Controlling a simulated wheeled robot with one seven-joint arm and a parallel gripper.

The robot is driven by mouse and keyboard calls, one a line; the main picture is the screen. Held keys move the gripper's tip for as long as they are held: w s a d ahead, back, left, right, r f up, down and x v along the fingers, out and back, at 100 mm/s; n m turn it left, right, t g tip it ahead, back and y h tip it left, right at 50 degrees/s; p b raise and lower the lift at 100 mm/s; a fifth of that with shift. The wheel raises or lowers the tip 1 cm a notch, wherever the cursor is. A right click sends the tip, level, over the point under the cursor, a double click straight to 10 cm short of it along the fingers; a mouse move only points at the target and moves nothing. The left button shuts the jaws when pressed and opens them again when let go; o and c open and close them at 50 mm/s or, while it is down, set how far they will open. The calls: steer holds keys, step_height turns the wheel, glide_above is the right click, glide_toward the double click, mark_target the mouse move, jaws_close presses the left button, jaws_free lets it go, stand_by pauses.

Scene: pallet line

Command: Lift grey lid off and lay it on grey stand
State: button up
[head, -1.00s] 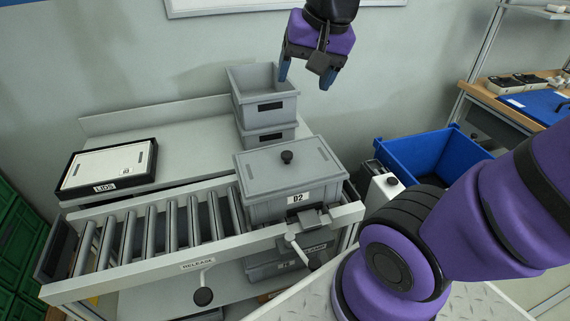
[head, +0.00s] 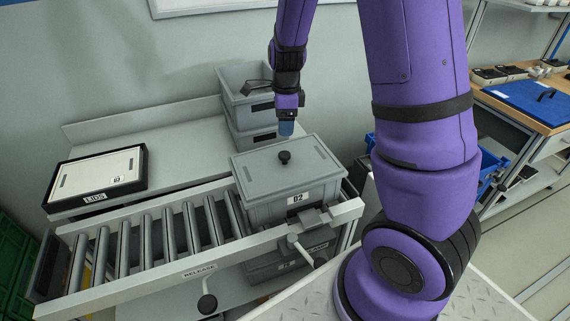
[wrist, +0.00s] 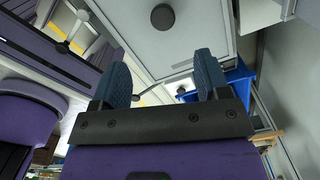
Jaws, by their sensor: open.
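The grey lid (head: 262,172) lies flat on the grey crate marked D2 (head: 272,211) at the end of the roller line. A round black knob (head: 285,157) stands on the lid. My gripper (head: 287,129) hangs above the lid's back part, pointing down. In the wrist view, my gripper (wrist: 162,65) is open and empty, with two blue fingers apart; the knob (wrist: 162,18) shows ahead of them, not between them. A low, light-topped stand with a black border marked LIDS (head: 98,172) is on the left shelf, with nothing on it.
Stacked grey crates (head: 240,92) stand behind the lidded crate, close to my gripper. Bare rollers (head: 150,236) run to the left. A release lever (head: 207,303) sticks out in front. A blue bin is partly hidden behind my arm.

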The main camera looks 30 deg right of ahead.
steer(key=f+m, duration=0.1)
steer(key=f, duration=0.1)
glide_above(285, 153)
step_height(285, 153, down, 4)
steer(key=shift+f, duration=0.15)
steer(key=shift+a+f, duration=0.1)
steer(key=shift+f, duration=3.1)
steer(key=c, duration=1.1)
